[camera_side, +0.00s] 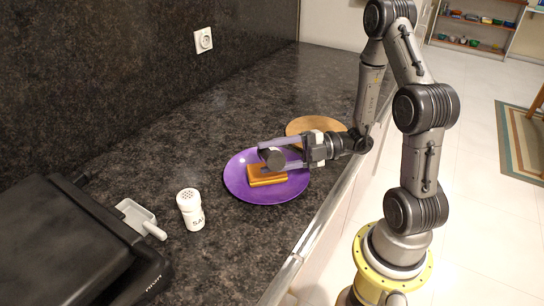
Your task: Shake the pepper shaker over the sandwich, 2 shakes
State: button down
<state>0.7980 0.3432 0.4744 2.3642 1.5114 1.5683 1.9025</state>
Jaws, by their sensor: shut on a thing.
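A dark grey pepper shaker (274,160) is held between the fingers of my gripper (281,151). The shaker looks tipped over, with one round end facing the camera; its holes and label cannot be made out. A golden-brown sandwich (266,179) lies on a purple plate (288,193). The shaker is above the sandwich in the picture and hides part of its far side. My gripper reaches in from the right, shut on the shaker.
A white salt shaker (191,211) stands upright left of the plate. A black appliance (75,255) and a white scoop-like thing (138,217) are at the left. A round wooden board (311,124) lies behind my gripper. The counter's front edge runs along the right.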

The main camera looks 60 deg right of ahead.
dwell(0.3)
jog(key=shift+r, duration=2.55)
notch_tip(320, 180, down, 5)
jog(key=shift+f, duration=0.1)
jog(key=shift+r, duration=2.6)
